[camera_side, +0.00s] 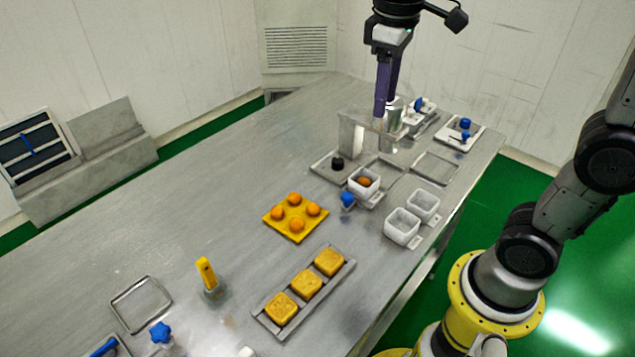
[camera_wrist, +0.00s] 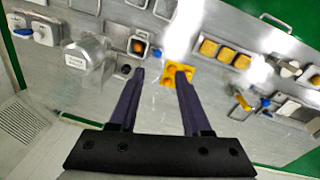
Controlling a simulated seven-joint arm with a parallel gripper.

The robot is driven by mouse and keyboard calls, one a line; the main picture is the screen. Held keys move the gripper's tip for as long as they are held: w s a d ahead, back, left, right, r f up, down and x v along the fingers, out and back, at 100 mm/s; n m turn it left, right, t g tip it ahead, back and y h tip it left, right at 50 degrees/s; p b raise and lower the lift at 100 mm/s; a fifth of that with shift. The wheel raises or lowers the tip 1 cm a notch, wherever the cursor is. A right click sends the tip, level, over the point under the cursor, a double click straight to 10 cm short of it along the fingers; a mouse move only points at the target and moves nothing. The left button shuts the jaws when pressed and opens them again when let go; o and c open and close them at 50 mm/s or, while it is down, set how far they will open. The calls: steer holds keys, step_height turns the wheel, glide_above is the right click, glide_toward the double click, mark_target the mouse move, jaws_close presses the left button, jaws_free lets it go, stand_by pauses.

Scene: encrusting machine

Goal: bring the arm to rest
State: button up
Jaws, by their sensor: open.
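My gripper (camera_side: 382,118) hangs in the air above the far half of the steel table (camera_side: 210,210), fingers pointing down. In the wrist view my gripper (camera_wrist: 160,74) has its two purple fingers apart, with nothing between them but the table below. In the side view the fingers overlap, and their tips hide part of the metal machine (camera_side: 350,135). The machine also shows in the wrist view (camera_wrist: 88,60), left of the fingers.
A white box (camera_side: 355,190) holds a brown ball. Two empty white boxes (camera_side: 402,232) stand near the right edge. A yellow tray (camera_side: 270,221) holds orange balls; a grey tray (camera_side: 262,315) holds yellow square cakes. The table's left middle is clear.

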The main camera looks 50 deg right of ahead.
steer(key=s+f+m+t, duration=0.2)
steer(key=s+f+t, duration=0.3)
steer(key=s, duration=0.7)
steer(key=shift+s+a+f+m+y, duration=0.3)
steer(key=shift+a+f, duration=0.05)
steer(key=shift+f, duration=0.4)
